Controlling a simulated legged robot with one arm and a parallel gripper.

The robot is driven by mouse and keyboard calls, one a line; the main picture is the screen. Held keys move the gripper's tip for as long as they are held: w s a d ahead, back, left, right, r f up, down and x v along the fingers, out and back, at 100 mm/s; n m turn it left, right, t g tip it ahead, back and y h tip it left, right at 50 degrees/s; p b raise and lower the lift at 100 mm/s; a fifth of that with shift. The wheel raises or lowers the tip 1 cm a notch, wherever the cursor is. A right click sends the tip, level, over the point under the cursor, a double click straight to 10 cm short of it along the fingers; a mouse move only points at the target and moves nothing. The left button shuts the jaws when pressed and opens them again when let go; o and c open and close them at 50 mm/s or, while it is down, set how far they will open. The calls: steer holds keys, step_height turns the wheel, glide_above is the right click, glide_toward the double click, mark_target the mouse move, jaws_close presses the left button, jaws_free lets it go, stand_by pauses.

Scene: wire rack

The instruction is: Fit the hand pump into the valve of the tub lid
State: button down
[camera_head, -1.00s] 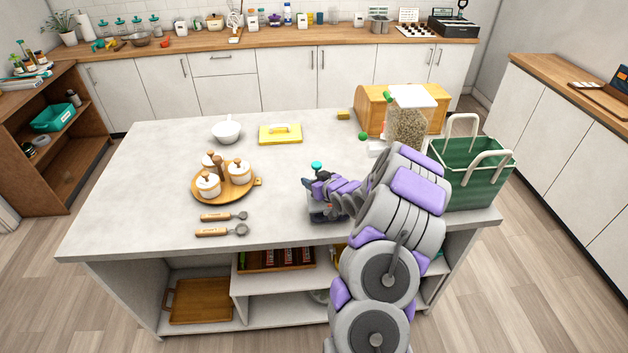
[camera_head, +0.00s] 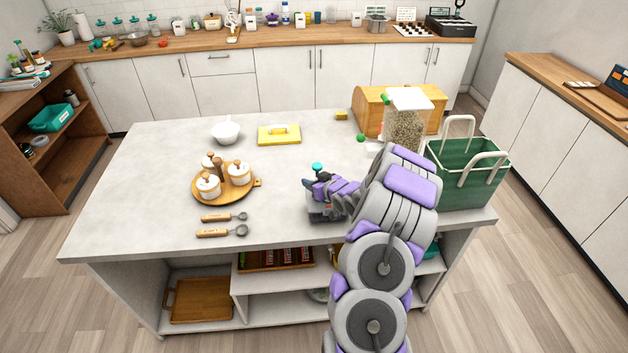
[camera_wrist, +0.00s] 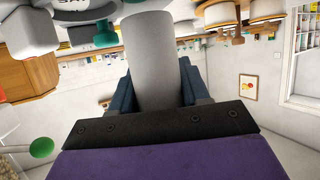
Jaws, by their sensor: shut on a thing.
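My gripper (camera_head: 322,192) is over the front middle of the grey table. In the wrist view it is shut on a plain grey cylinder (camera_wrist: 152,55), seemingly the hand pump's body. A teal cap (camera_head: 317,168) shows just above the gripper in the head view; I cannot tell whether it belongs to the pump. A dark grey shape (camera_head: 325,215) lies below the gripper, its contact with the table unclear. A clear tub of grain (camera_head: 403,128) with a white lid (camera_head: 409,97) stands at the back right, beyond my arm. No valve can be made out.
A green basket (camera_head: 467,187) stands at the table's right end and a wooden bread box (camera_head: 368,98) behind the tub. The middle is clear.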

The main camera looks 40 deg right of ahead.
steer(key=shift+f, duration=0.7)
stand_by(1.0)
stand_by(0.6)
steer(key=shift+c, duration=2.3)
jaws_free()
steer(key=shift+s, duration=0.1)
steer(key=shift+p+v, duration=0.45)
steer(key=shift+v, duration=2.5)
steer(key=v, duration=1.7)
steer(key=shift+p, duration=0.35)
steer(key=shift+s+d, duration=0.1)
steer(key=shift+d, duration=0.05)
